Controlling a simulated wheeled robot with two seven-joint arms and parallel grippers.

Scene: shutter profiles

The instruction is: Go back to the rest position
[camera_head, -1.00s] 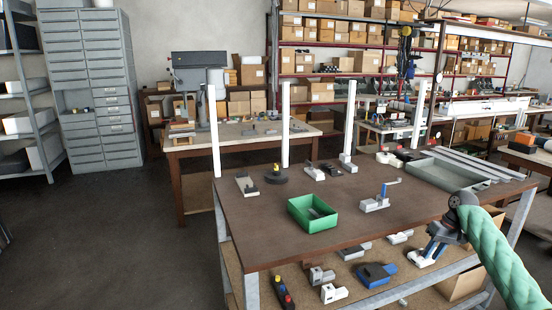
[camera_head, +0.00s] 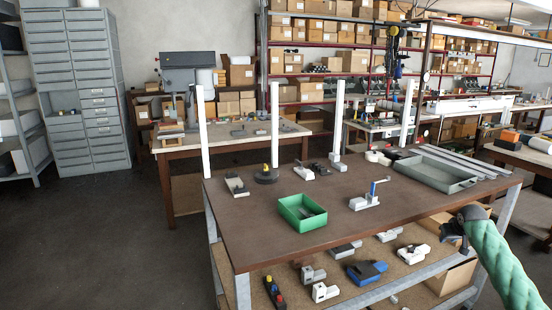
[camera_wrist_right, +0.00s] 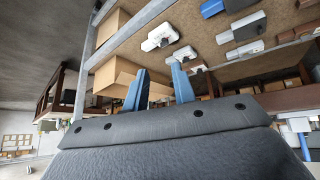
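My right gripper (camera_head: 452,233) is at the right of the head view, at the end of my green-sleeved arm, beside the front right part of the brown workbench (camera_head: 260,228). In the right wrist view its two blue fingers (camera_wrist_right: 159,82) stand apart with nothing between them. It points toward the bench's lower shelf area and looks clear of it. My left gripper is in neither view.
On the bench stand a green bin (camera_head: 301,213), a grey tray (camera_head: 436,172), a blue-handled clamp (camera_head: 368,198) and white posts (camera_head: 275,125). The lower shelf (camera_head: 330,273) holds several fixtures and a cardboard box (camera_head: 452,277). Open floor (camera_head: 110,240) lies left.

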